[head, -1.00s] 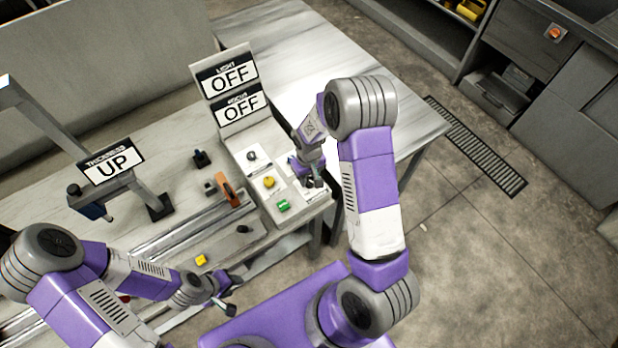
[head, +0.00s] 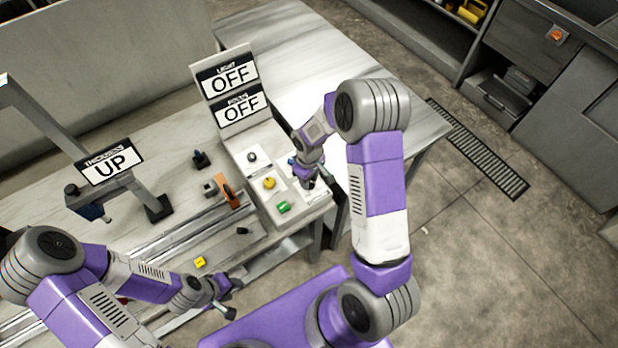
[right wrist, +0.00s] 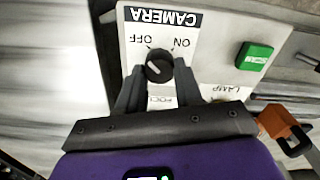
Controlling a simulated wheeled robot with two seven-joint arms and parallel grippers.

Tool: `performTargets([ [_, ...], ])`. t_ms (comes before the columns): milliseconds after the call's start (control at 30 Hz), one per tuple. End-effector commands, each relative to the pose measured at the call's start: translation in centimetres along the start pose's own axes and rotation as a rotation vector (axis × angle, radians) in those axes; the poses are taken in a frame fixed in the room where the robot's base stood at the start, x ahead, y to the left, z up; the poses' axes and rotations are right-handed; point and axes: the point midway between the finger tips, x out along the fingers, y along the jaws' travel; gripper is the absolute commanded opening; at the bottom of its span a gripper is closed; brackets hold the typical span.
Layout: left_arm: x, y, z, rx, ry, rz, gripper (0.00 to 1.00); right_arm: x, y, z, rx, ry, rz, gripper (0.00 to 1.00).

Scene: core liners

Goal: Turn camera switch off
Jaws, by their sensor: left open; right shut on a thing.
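The camera switch (right wrist: 159,65) is a round black knob on a white plate (right wrist: 131,52) marked CAMERA, with ON and OFF, seen upside down in the right wrist view. A white mark on the knob sits toward its lower left; its exact setting is hard to tell. My right gripper (right wrist: 158,80) is shut on this knob, one dark finger on each side. In the head view my right gripper (head: 306,180) is at the right edge of the control panel and hides the knob. My left gripper (head: 226,298) is open and empty, low at the table's front.
The panel (head: 262,215) also carries a yellow knob (head: 269,183), a green switch (head: 284,207) and a grey knob (head: 252,157). A sign (head: 229,90) behind it reads OFF twice. An orange-handled part (head: 228,191) stands left of the panel.

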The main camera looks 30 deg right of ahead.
Motion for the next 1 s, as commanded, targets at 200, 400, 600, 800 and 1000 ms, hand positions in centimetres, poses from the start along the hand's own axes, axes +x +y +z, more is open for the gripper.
performTargets([
  [200, 0.0, 0.0, 0.0, 0.000, 0.000, 0.000, 0.43, -0.1, 0.1, 0.0, -0.003, 0.001, 0.002, 0.39],
  [400, 0.0, 0.0, 0.0, 0.000, 0.000, 0.000, 0.43, 0.0, 0.0, 0.0, -0.002, 0.001, 0.001, 0.60],
  [600, 0.0, 0.0, 0.0, 0.000, 0.000, 0.000, 0.43, -0.1, 0.0, 0.0, -0.001, 0.000, 0.001, 0.60],
  [800, -0.2, 0.1, 0.0, 0.000, 0.000, 0.000, 0.43, -2.1, 0.1, -0.1, -0.001, 0.005, 0.002, 0.60],
  [1000, -0.5, 0.2, 0.0, 0.000, 0.000, 0.000, 0.43, -5.6, 0.1, -0.1, -0.001, 0.005, 0.002, 0.60],
])
